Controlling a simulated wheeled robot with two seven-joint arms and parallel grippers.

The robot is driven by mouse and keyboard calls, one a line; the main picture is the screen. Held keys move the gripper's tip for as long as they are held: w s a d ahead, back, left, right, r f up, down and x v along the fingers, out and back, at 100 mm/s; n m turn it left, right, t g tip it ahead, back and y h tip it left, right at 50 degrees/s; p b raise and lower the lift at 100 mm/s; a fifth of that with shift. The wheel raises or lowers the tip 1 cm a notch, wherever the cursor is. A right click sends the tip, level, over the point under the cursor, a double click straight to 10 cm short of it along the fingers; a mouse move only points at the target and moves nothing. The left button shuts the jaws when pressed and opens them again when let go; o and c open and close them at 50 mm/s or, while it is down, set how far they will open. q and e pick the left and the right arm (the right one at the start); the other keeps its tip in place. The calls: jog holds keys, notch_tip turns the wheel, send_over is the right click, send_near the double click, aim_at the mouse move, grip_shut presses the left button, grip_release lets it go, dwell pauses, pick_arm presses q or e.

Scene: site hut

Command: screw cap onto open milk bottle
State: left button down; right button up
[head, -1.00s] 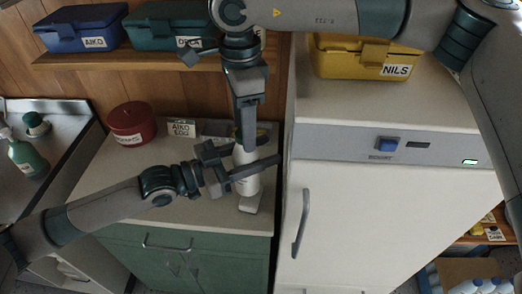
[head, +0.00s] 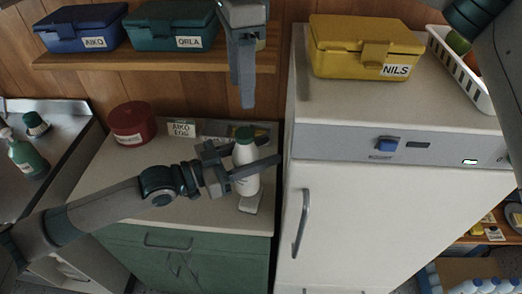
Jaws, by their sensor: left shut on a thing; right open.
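A white milk bottle (head: 245,155) stands upright on the counter between the shelf and the fridge. A dark green cap (head: 243,134) sits on top of its neck; how tightly it sits cannot be told. My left gripper (head: 246,172) is shut on the bottle's body from the left, its fingers reaching around both sides. My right gripper (head: 246,98) is open and empty above and behind the bottle, apart from the cap, in front of the shelf.
A white fridge (head: 390,235) stands right of the counter (head: 100,185), with a yellow NILS box (head: 350,45) on top. Blue (head: 80,30) and teal (head: 165,25) boxes sit on the shelf. A red tin (head: 130,122) and a name card (head: 181,130) stand left of the bottle.

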jog(key=shift+r, duration=0.65)
